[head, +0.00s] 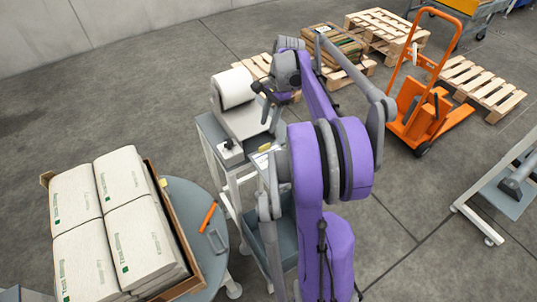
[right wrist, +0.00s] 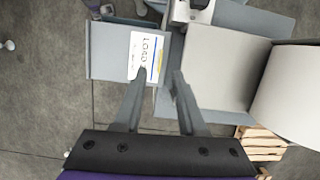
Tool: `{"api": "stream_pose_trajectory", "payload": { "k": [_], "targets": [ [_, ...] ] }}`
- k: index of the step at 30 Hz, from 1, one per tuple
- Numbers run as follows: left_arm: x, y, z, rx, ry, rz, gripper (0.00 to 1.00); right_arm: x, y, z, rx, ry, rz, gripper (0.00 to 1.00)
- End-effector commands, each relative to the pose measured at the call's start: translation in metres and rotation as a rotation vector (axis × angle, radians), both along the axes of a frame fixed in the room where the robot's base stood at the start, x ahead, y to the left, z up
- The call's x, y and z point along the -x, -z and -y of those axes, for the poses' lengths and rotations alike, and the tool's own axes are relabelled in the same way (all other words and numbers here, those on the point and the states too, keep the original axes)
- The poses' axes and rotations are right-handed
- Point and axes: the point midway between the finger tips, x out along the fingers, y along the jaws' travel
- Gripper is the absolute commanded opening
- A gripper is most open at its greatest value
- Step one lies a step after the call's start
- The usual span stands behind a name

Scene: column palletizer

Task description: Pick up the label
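The label (right wrist: 146,57) is a white sheet with dark print and yellow and blue stripes. It lies flat on a grey shelf (right wrist: 106,50) of the cart in the right wrist view. In the head view a white and yellow patch of it (head: 263,159) shows beside my purple arm. My right gripper (right wrist: 159,76) is open and empty. Its left fingertip overlaps the label's lower edge in the picture; I cannot tell if they touch. In the head view the right gripper (head: 267,103) hangs near the cart's far side. My left gripper is not in view.
A machine with a white roll (head: 233,87) stands on the cart, beside the label shelf. A round table (head: 214,262) holds a box of sacks (head: 115,220) and an orange-handled tool (head: 208,217). Wooden pallets (head: 387,27) and an orange pallet truck (head: 421,112) stand behind.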

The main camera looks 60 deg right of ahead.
Motion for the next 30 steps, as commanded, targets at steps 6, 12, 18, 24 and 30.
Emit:
{"api": "stream_pose_trajectory", "payload": {
  "k": [6,12,18,24,30],
  "targets": [
    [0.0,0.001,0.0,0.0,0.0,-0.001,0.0,0.003,0.016,0.011,-0.025,0.06,-0.013,0.4],
    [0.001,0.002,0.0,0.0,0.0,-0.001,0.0,0.0,0.046,0.003,-0.024,0.058,-0.013,0.4],
    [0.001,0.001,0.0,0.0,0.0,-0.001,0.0,-0.002,0.06,0.0,-0.024,0.058,-0.012,0.4],
    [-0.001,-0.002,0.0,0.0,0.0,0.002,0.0,-0.006,0.089,-0.003,-0.023,0.057,-0.012,0.4],
    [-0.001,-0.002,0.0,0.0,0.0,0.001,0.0,-0.008,0.105,-0.007,-0.022,0.057,-0.011,0.4]
  ]
}}
